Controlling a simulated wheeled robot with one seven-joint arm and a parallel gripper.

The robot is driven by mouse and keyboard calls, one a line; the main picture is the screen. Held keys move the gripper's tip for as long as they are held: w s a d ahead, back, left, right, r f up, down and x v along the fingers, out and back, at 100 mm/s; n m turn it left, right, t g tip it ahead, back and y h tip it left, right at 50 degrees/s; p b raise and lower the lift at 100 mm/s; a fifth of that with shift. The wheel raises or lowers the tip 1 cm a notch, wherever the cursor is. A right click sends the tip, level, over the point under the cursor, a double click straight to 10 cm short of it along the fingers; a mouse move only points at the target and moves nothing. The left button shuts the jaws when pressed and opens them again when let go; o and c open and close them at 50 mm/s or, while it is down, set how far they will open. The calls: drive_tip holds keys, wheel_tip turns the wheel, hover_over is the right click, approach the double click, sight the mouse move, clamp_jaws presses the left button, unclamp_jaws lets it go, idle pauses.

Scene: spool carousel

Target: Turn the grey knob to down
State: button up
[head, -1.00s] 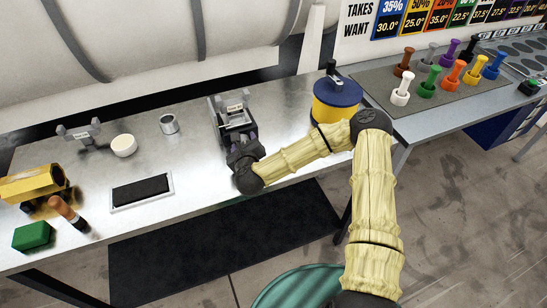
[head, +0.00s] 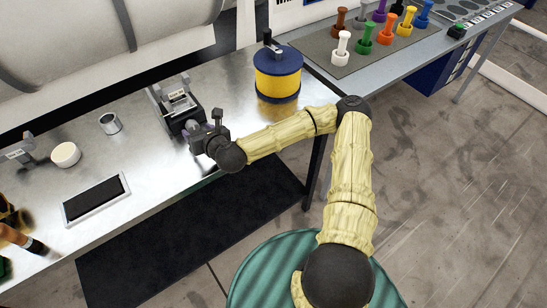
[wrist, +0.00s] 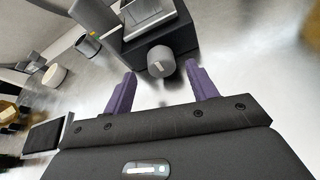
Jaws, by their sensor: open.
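The grey knob (wrist: 161,60) is a short round cylinder on the front of a dark box-shaped device (wrist: 182,36). In the head view the device (head: 172,124) stands on the metal bench, and my gripper hides most of its front, so I cannot make out the knob there. My gripper (wrist: 161,72) is open, its two purple fingers pointing at the device. In the wrist view the knob sits between the fingertips or just beyond them, with a gap on each side. My gripper (head: 196,133) is at the device's front right in the head view. No pointer mark on the knob is readable.
A small metal cup (head: 110,123), a white bowl (head: 66,154) and a dark framed pad (head: 95,199) lie left of the device. A yellow and blue drum (head: 278,78) stands to its right. The bench (head: 225,95) is bare between device and drum.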

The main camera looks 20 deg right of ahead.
drive_tip(key=p+v, duration=0.4)
drive_tip(key=v, duration=0.4)
drive_tip(key=shift+r, duration=0.2)
drive_tip(key=shift+d+r+p, duration=0.1)
drive_tip(key=shift+d+p, duration=0.1)
drive_tip(key=shift+p, duration=0.6)
drive_tip(key=p, duration=0.2)
drive_tip(key=shift+s+d+r+p, duration=0.1)
drive_tip(key=shift+s+d+p, duration=0.1)
drive_tip(key=shift+p, duration=0.2)
